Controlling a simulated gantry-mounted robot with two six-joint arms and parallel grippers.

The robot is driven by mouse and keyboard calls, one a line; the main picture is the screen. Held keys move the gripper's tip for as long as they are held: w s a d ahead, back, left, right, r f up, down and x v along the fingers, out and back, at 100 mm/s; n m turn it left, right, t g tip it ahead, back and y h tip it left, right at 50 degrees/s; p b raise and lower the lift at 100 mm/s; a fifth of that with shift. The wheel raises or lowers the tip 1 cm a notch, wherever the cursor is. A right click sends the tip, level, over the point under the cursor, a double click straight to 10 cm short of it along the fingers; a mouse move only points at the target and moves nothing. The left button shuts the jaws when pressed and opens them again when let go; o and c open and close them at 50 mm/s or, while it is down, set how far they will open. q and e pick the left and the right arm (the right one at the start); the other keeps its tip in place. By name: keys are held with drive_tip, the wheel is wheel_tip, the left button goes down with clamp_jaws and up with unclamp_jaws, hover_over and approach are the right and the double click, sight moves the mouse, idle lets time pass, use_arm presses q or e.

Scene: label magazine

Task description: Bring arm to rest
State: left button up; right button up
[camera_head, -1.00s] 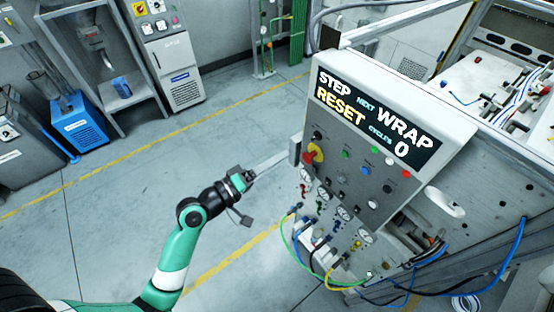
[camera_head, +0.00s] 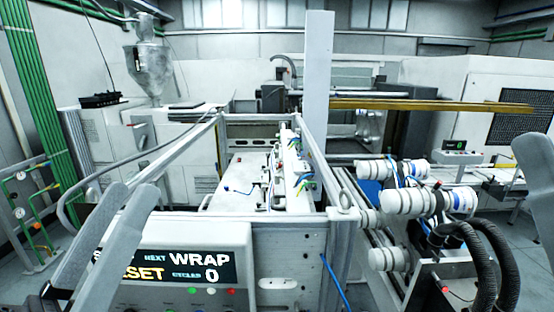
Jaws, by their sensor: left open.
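My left gripper (camera_head: 131,196) is at the lower left, close to the camera. Its two long grey fingers point up and stand apart with nothing between them. They cover part of the control panel (camera_head: 240,240), whose display shows "WRAP", "NEXT", "CYCLES 0" and part of "RESET". The rest of the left arm is out of view. A light grey piece at the right edge looks like a finger of my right gripper (camera_head: 540,175). Only part of it shows, so its opening is unclear.
A frame machine (camera_head: 285,240) with a white bed and coloured tubes stands behind the panel. White cylinders (camera_head: 405,203) and black hoses (camera_head: 478,255) are at the right. A grey post (camera_head: 318,75) rises in the middle. Green pipes (camera_head: 50,110) run along the left.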

use_arm(q)
drive_tip(key=s+a+r+t+y+p, duration=0.1)
drive_tip(key=s+r+y+p, duration=0.1)
drive_tip(key=r+p, duration=0.5)
drive_tip(key=s+a+r+m+t+y+p, duration=0.1)
drive_tip(key=r+y+p, duration=0.3)
drive_tip(key=r, duration=0.8)
drive_tip(key=a+p, duration=0.1)
drive_tip(key=p, duration=0.1)
drive_tip(key=shift+s+a+r+t+p, duration=0.2)
drive_tip(key=shift+s+r+t+p, duration=0.1)
drive_tip(key=shift+s+t+p, duration=0.1)
idle(0.3)
